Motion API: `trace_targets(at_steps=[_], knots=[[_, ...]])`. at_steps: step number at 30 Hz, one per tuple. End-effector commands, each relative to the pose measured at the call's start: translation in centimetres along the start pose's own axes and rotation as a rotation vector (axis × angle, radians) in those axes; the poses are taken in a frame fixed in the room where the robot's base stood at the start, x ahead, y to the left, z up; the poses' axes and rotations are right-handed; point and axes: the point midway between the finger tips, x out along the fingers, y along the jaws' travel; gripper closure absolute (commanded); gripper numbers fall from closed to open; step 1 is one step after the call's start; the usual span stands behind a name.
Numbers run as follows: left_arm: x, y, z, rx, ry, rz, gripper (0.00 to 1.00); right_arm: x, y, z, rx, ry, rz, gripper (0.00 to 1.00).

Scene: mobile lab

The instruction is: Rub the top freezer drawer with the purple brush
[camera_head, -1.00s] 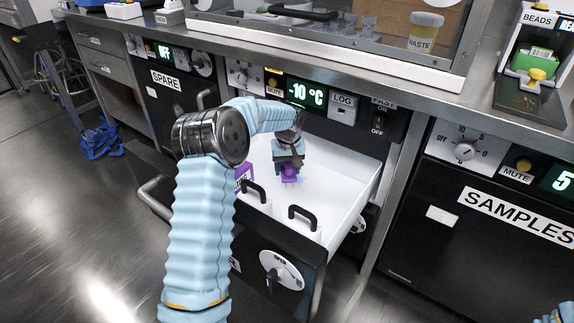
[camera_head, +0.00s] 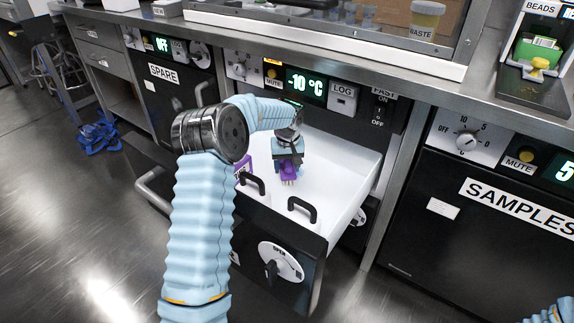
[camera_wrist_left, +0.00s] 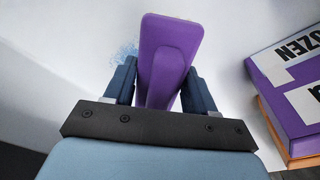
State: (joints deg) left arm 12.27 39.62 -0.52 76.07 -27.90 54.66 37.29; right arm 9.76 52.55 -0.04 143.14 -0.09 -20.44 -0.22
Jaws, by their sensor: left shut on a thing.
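The top freezer drawer (camera_head: 352,175) is pulled open, a white tray with a dark front and two black handles. My left gripper (camera_head: 287,160) is inside it, shut on the purple brush (camera_head: 288,172). In the left wrist view the brush (camera_wrist_left: 168,55) stands between the two blue fingers (camera_wrist_left: 160,92) above the white surface. A pale blue scribbled patch (camera_wrist_left: 124,52) shows beside the brush on that surface. I cannot tell whether the bristles touch the drawer. My right gripper is out of view; only a bit of blue sleeve shows at the lower right.
A purple box (camera_wrist_left: 295,75) labelled FROZEN lies in the drawer, right of the brush in the wrist view. Two black handles (camera_head: 302,208) rise near the drawer's front. The counter edge and control panel (camera_head: 305,84) overhang the back. The drawer's right side is clear.

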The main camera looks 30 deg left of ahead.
Motion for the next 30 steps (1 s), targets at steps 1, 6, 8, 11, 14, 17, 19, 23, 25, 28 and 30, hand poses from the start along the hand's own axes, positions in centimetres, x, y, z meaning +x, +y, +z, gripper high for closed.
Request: trace_targets(at_steps=[1, 6, 8, 11, 14, 17, 19, 23, 25, 28, 30], knots=[[0.2, 0.0, 0.0, 0.0, 0.0, 0.0, 0.69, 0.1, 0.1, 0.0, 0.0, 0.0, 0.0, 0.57], [0.5, 0.0, 0.1, 0.0, 0.0, 0.0, 0.69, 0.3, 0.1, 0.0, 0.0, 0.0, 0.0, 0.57], [0.7, 0.0, 0.1, 0.0, 0.0, 0.0, 0.69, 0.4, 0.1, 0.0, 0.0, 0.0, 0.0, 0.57], [0.8, 0.0, 0.1, 0.0, 0.0, 0.0, 0.69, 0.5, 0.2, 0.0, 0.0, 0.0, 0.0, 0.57], [1.0, 0.0, 0.2, 0.0, 0.0, 0.0, 0.69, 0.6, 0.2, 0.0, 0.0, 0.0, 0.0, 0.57], [1.2, 0.0, 0.2, 0.0, 0.0, 0.0, 0.69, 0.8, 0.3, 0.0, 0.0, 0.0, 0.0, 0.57], [1.4, 0.0, 0.2, 0.0, 0.0, 0.0, 0.69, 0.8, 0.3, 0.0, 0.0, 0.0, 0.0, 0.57], [1.6, 0.0, 0.2, 0.0, 0.0, 0.0, 0.69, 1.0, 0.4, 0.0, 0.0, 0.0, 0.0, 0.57], [1.8, 0.0, 0.3, 0.0, 0.0, 0.0, 0.69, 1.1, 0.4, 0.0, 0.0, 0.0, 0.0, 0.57], [1.6, 0.1, 0.1, 0.0, 0.0, 0.0, 0.69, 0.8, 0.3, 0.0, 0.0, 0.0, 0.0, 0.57], [1.5, 0.4, -0.2, 0.0, 0.0, 0.0, 0.69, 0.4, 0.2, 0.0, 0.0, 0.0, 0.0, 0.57]])
